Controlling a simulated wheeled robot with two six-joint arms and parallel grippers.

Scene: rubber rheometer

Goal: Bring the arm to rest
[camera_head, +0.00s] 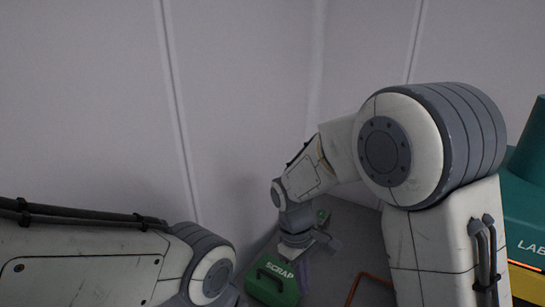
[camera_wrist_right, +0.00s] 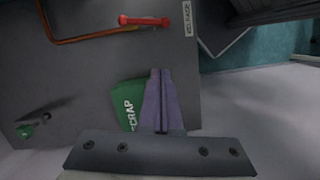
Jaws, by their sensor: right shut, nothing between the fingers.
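My right gripper (camera_head: 304,276) hangs at the end of my right arm in the head view, beside a green box marked SCRAP. In the right wrist view its two purple fingers (camera_wrist_right: 160,76) are pressed together with nothing between them. My left arm shows at the lower left of the head view, but its gripper is out of the picture.
The green SCRAP box (camera_head: 272,283) sits on the grey surface (camera_wrist_right: 85,75), partly behind the fingers in the wrist view. A red handle (camera_wrist_right: 144,20), an orange bar (camera_wrist_right: 85,36) and a RELEASE label (camera_wrist_right: 187,18) lie beyond. A teal machine (camera_head: 526,225) stands at the right.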

